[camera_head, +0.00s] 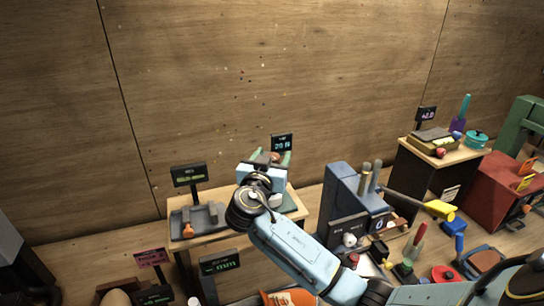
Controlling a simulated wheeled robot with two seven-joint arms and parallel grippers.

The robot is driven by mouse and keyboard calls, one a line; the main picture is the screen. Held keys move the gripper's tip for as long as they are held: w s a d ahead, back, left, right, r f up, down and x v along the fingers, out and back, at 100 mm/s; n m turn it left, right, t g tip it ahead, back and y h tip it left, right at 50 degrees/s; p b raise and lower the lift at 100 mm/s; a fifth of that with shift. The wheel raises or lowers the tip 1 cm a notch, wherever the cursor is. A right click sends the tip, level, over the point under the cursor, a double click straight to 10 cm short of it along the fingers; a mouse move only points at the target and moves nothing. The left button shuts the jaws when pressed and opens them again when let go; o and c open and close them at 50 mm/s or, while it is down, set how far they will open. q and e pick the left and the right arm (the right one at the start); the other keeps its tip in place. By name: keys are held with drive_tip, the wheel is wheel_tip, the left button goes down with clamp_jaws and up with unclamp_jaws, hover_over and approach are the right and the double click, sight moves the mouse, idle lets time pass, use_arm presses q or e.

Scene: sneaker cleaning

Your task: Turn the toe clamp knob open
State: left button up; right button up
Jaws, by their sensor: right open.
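My right arm (300,250) reaches in from the lower right, over a small wooden table (212,238). My right gripper (271,157) is at the table's back right, pointing away from the camera, with its jaws apart. Something small and reddish shows between the fingers; I cannot tell if it is a knob or if it is touched. A grey fixture (202,217) sits on the left of this table. A small orange knob-like piece (188,231) is at its front. I cannot tell which piece is the toe clamp knob. No sneaker can be made out. My left gripper is out of view.
Small display signs (189,175) stand around the table. To the right are a blue-grey machine (343,200), a red box (498,190) and a second table (447,160) with items on it. Tools clutter the lower right. A wooden wall (280,70) closes the back.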

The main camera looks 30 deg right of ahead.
drive_tip(key=shift+c, duration=1.3)
drive_tip(key=c, duration=0.7)
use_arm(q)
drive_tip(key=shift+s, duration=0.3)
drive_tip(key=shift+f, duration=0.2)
use_arm(e)
drive_tip(key=shift+n+t+y, duration=0.4)
drive_tip(key=shift+t, duration=0.1)
